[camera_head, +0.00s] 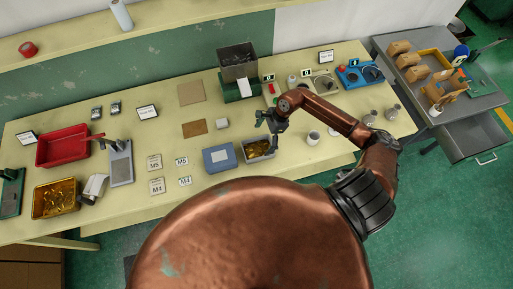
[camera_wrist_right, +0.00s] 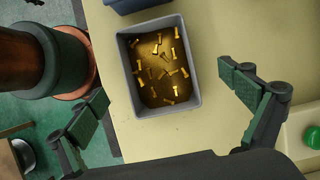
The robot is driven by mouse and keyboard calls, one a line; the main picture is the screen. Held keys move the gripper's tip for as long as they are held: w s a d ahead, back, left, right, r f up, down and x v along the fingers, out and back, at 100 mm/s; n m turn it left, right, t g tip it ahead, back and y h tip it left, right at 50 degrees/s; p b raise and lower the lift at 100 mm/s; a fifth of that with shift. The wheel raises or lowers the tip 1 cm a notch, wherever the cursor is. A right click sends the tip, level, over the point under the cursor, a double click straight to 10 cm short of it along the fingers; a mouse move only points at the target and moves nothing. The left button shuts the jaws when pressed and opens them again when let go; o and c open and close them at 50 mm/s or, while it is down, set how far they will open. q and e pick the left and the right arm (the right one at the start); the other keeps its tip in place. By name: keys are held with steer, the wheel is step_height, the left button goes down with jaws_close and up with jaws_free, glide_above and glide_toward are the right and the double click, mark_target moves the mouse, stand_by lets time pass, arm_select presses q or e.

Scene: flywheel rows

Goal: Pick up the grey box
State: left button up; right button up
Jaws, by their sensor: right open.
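The grey box (camera_head: 261,158) is a small open bin near the table's front edge, right of a blue box. In the right wrist view the grey box (camera_wrist_right: 127,82) holds many brass bolts. My right gripper (camera_head: 272,124) is above and just behind the box in the head view. In the wrist view my right gripper (camera_wrist_right: 166,102) is open, with its fingers apart on either side of the box and nothing between them. The fingers do not appear to touch the box. My left gripper is not in view.
The blue box (camera_head: 219,158) stands close to the left of the grey box. A dark metal bin (camera_head: 238,62) stands behind. A green button (camera_wrist_right: 312,137) shows at the wrist view's right edge. Bare tabletop lies right of the box.

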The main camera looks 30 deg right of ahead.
mark_target(254, 152)
steer(key=shift+p+x, duration=0.3)
steer(key=shift+x, duration=0.55)
steer(key=p+x, duration=0.1)
steer(key=x, duration=0.3)
steer(key=shift+s+f+p, duration=0.1)
steer(key=shift+s+p, duration=0.15)
steer(key=shift+p, duration=0.15)
steer(key=shift+w+a+f, duration=0.1)
steer(key=shift+f, duration=0.25)
steer(key=c, duration=2.1)
steer(key=shift+w+r, duration=0.1)
steer(key=shift+c, duration=0.4)
